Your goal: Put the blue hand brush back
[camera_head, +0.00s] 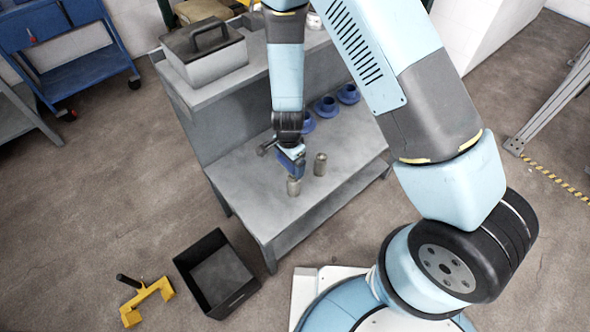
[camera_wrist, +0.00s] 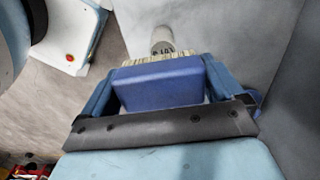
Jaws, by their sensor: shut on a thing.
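The blue hand brush (camera_wrist: 158,85) is between the two fingers of my gripper (camera_wrist: 160,88) in the wrist view. My gripper is shut on its blue block, and pale bristles show along the far edge. In the head view my gripper (camera_head: 291,161) is over the lower grey shelf of the bench (camera_head: 345,145), and the brush is hard to tell from the blue fingers. A grey-brown cylinder (camera_head: 294,187) stands just below and in front of the gripper; a cylinder (camera_wrist: 162,42) also shows beyond the bristles. I cannot tell whether the brush touches anything.
A second cylinder (camera_head: 320,164) stands to the right of the gripper. Blue flanged parts (camera_head: 326,106) line the shelf's back. A grey lidded box (camera_head: 203,52) sits on the upper level. A black open bin (camera_head: 217,272) and a yellow handled tool (camera_head: 147,298) lie on the floor.

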